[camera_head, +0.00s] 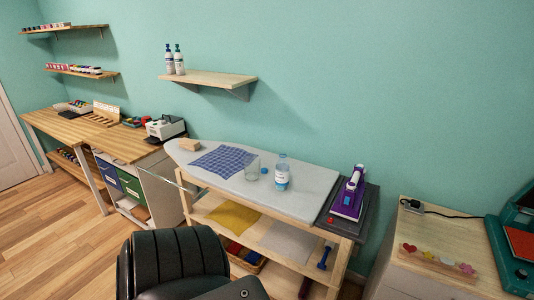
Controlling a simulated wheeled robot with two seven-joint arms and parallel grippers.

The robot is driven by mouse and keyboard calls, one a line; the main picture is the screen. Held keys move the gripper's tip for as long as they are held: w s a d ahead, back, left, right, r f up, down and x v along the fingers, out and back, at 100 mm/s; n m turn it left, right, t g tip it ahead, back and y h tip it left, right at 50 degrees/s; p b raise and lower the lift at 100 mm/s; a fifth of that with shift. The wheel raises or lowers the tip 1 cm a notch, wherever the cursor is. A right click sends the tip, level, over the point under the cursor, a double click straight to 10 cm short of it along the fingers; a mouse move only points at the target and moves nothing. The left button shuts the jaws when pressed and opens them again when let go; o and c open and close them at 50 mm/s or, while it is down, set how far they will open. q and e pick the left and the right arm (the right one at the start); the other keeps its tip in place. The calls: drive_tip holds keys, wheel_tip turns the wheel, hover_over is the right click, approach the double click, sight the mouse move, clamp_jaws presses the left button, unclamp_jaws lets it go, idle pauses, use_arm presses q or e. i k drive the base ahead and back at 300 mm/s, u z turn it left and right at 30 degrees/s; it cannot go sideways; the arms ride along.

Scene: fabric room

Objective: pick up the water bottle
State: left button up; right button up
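A clear water bottle (282,176) with a white and blue label stands upright on the grey ironing surface (310,187), right of its middle. Neither of my grippers shows in the head view, and nothing is seen touching the bottle.
A blue checked cloth (222,161) and a wooden block (177,145) lie left on the board. A purple iron (348,195) stands on a dark plate at right. A wall shelf (210,79) holds two white bottles (174,61). A black ribbed shape (175,260) fills the bottom foreground.

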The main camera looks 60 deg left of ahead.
sight(282, 167)
drive_tip(key=u, duration=0.5)
drive_tip(key=i, duration=0.5)
drive_tip(key=u, duration=0.55)
